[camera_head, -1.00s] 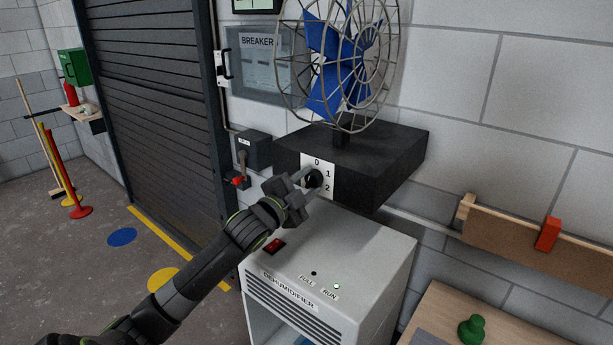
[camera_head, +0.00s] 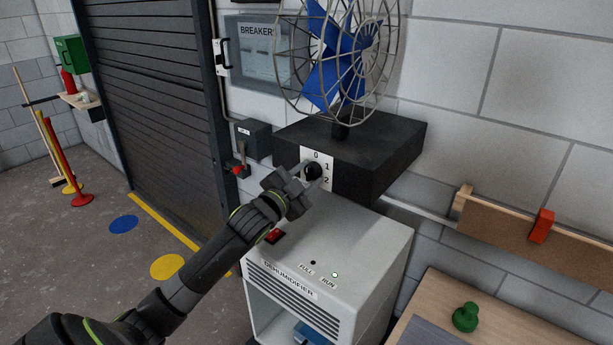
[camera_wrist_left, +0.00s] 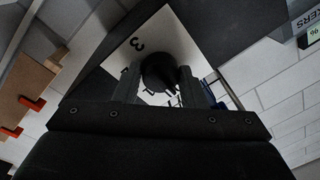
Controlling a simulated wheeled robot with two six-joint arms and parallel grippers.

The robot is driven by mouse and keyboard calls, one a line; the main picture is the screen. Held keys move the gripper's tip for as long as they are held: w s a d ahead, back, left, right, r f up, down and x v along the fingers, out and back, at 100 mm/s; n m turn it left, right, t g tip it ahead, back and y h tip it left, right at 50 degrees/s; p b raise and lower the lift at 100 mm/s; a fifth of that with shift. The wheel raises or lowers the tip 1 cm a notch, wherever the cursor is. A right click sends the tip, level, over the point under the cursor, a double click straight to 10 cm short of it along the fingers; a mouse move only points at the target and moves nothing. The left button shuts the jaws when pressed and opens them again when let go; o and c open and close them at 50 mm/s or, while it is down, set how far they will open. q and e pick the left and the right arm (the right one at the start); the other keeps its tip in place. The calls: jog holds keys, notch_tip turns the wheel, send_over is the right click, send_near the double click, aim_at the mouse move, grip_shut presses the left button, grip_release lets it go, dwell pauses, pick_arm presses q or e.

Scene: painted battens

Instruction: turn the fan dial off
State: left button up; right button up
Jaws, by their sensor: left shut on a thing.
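The fan dial (camera_head: 313,171) is a black round knob on a white plate (camera_head: 328,184) marked 0, 1 and 2, on the front of the dark fan box (camera_head: 381,160). It also shows in the left wrist view (camera_wrist_left: 158,70), where a 3 is legible on the plate. My left gripper (camera_head: 306,178) reaches it from the lower left and is shut on it, one finger on either side. I cannot tell which number the dial points to. The blue-bladed fan (camera_head: 345,65) stands in its wire cage on the box. My right gripper is not in view.
A white dehumidifier (camera_head: 375,265) stands under the box, close below my left gripper. A grey switch box with a red-tipped lever (camera_head: 238,170) is to the left. A breaker panel (camera_head: 255,65) hangs behind. A table with a green knobbed piece (camera_head: 465,317) is at lower right.

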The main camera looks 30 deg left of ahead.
pick_arm(q)
jog(key=o, duration=1)
jog(key=shift+s, duration=0.1)
jog(key=shift+s+f, duration=0.1)
jog(key=shift+s, duration=0.1)
jog(key=s+f+b, duration=0.1)
jog(key=s+b, duration=0.1)
jog(key=s, duration=1.4)
jog(key=shift+s+a, duration=0.3)
jog(key=shift+s, duration=0.05)
